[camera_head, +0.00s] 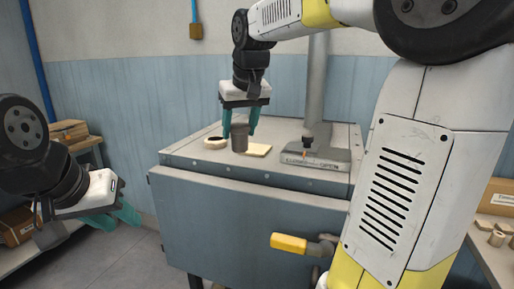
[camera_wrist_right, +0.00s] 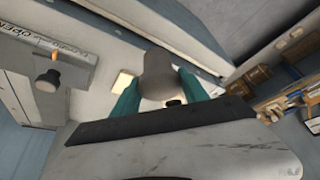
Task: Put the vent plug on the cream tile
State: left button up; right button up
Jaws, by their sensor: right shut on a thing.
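The dark grey-brown vent plug (camera_head: 239,138) is upright between the teal fingers of my right gripper (camera_head: 240,128), which is shut on it. The plug also shows in the right wrist view (camera_wrist_right: 158,70). The cream tile (camera_head: 260,150) lies on the dryer top, just right of the plug in the head view; it also shows in the wrist view (camera_wrist_right: 122,82), left of the plug. I cannot tell how high the plug's lower end is above the top. My left gripper (camera_head: 125,215) is open and empty, off to the left of the dryer.
A lettered slider plate (camera_head: 315,158) with a knob is at the right. A yellow handle (camera_head: 289,243) sticks out in front.

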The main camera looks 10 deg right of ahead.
jog(key=w+d, duration=0.2)
jog(key=w, duration=0.2)
jog(key=w+d+f, duration=0.1)
jog(key=w+d, duration=0.2)
jog(key=w, duration=0.2)
jog(key=w+d+f, duration=0.1)
jog(key=w+d, duration=0.1)
jog(key=w, duration=0.2)
jog(key=shift+w+d, duration=0.3)
jog(key=shift+w, duration=0.1)
jog(key=shift+f, duration=1.45)
jog(key=shift+f, duration=0.1)
jog(key=o, duration=1.5)
